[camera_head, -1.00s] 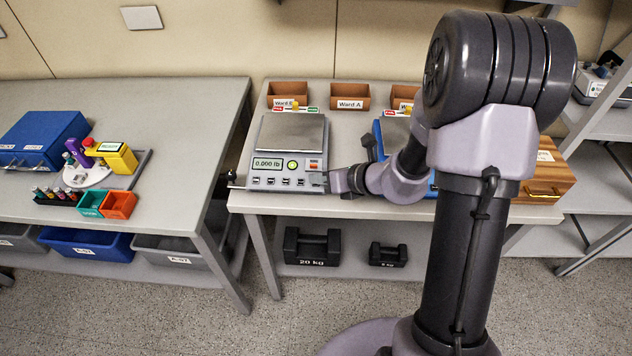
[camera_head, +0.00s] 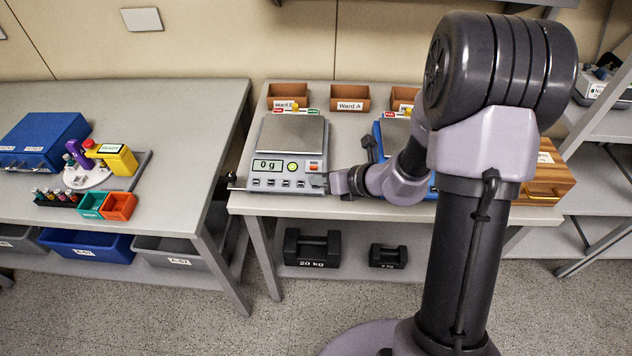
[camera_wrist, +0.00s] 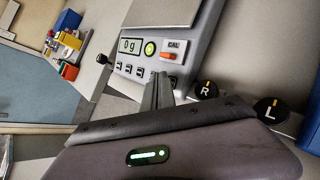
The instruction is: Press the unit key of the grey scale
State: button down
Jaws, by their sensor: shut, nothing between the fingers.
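The grey scale (camera_head: 302,152) stands on the middle table, with a bare steel weighing plate on top. Its display (camera_head: 268,166) reads "0 g". A row of small dark keys runs along the front below the display, beside a round green-yellow button and an orange CAL key. In the wrist view the scale (camera_wrist: 198,68) shows tilted, and its display (camera_wrist: 131,46) also reads "0 g". My gripper (camera_head: 318,180) is shut and empty at the right end of the key row. In the wrist view its fingertips (camera_wrist: 158,82) cover part of the row's end; I cannot tell whether they touch a key.
A blue scale (camera_head: 384,130) stands to the right, partly behind my arm. Brown ward bins (camera_head: 350,97) line the table's back. Black weights (camera_head: 312,247) sit on the shelf below. Round R and L knobs (camera_wrist: 270,110) show right of my gripper.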

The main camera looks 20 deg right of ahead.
jog(key=shift+s+r, duration=0.1)
jog(key=shift+r, duration=0.2)
jog(key=r+p, duration=0.2)
jog(key=s+r+p, duration=0.1)
jog(key=r+p, duration=0.1)
jog(key=shift+s+a+r, duration=0.15)
jog(key=shift+a+r, duration=0.05)
jog(key=shift+r, duration=0.2)
dwell(0.6)
